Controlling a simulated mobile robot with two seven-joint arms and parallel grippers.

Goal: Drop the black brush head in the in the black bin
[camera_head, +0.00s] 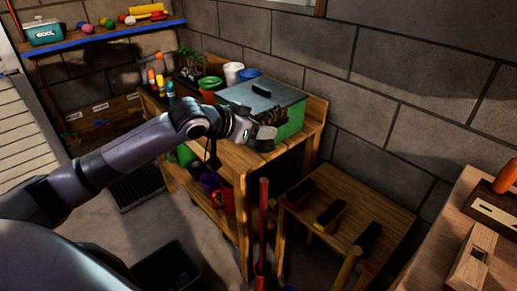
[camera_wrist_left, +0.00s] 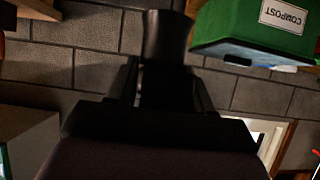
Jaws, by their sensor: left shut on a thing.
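My left gripper (camera_head: 250,132) is in front of the green box on the workbench, above the floor. It is shut on a dark piece, which I take for the black brush head (camera_head: 264,138); it looks greyish in the head view. In the left wrist view the black brush head (camera_wrist_left: 167,36) stands up between the two dark fingers of my left gripper (camera_wrist_left: 165,85). A black bin (camera_head: 170,268) stands open on the floor at the bottom, below and left of the gripper. My right gripper is not in view.
The wooden workbench (camera_head: 235,162) carries a green box (camera_head: 288,118), cups and bottles. A low table (camera_head: 345,215) holds several brushes. A red pole (camera_head: 263,220) stands between bench and table. A green compost box (camera_wrist_left: 265,30) shows close by in the left wrist view.

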